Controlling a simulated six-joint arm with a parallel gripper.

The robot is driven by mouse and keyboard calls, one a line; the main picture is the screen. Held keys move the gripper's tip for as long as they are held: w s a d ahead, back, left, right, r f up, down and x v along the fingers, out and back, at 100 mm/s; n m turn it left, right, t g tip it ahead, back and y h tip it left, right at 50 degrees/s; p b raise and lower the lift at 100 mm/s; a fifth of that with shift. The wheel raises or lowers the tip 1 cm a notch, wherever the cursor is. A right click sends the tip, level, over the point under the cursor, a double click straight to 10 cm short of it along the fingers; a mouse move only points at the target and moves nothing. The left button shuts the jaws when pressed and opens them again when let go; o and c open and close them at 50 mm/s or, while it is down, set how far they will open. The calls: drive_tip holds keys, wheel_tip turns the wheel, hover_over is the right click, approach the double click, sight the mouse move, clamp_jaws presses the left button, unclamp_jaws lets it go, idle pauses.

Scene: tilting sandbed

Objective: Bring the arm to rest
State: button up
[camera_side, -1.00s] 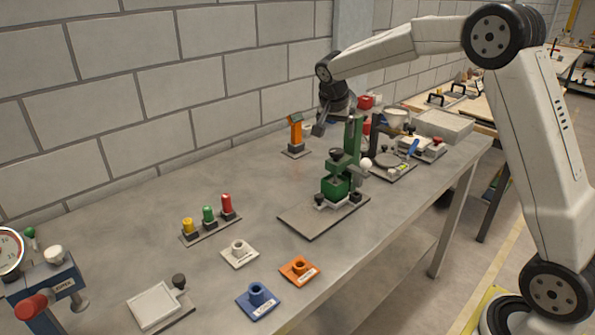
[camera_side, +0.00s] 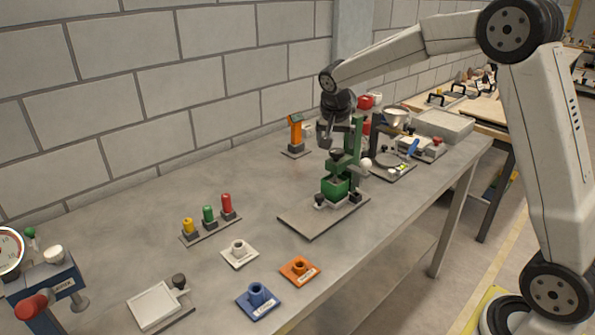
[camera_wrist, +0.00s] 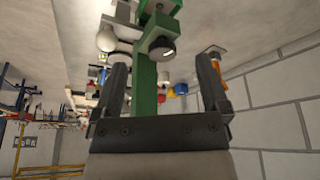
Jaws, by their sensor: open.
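In the side view my gripper (camera_side: 326,138) hangs above the back of the bench, behind and a little left of the top of a green stand (camera_side: 351,150). In the wrist view my gripper (camera_wrist: 160,75) shows two dark fingers spread wide apart with nothing held. The green post (camera_wrist: 146,85) of the stand appears between and beyond the fingers. From these views I cannot tell how far the fingers are from the post. The arm reaches in from the right, its forearm roughly level.
An orange post (camera_side: 296,133) stands left of my gripper. A fixture with a white bowl (camera_side: 395,117) and a grey tray (camera_side: 444,126) are to the right. Coloured knobs (camera_side: 208,216), blue (camera_side: 257,299) and orange (camera_side: 299,269) sockets lie forward. A block wall (camera_side: 150,110) runs behind the bench.

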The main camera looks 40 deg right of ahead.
drive_tip(key=s+a+f+n+y, duration=0.1)
drive_tip(key=s+a+f+n, duration=0.2)
drive_tip(key=s, duration=0.4)
drive_tip(key=s+a+f+n+y, duration=0.1)
drive_tip(key=s+a+f+n, duration=0.3)
drive_tip(key=s, duration=0.3)
drive_tip(key=s+a+f+n+y, duration=0.1)
drive_tip(key=s+a+f+n, duration=0.2)
drive_tip(key=s+a, duration=0.2)
drive_tip(key=s, duration=0.3)
drive_tip(key=shift+f+n, duration=0.2)
drive_tip(key=shift+n, duration=0.1)
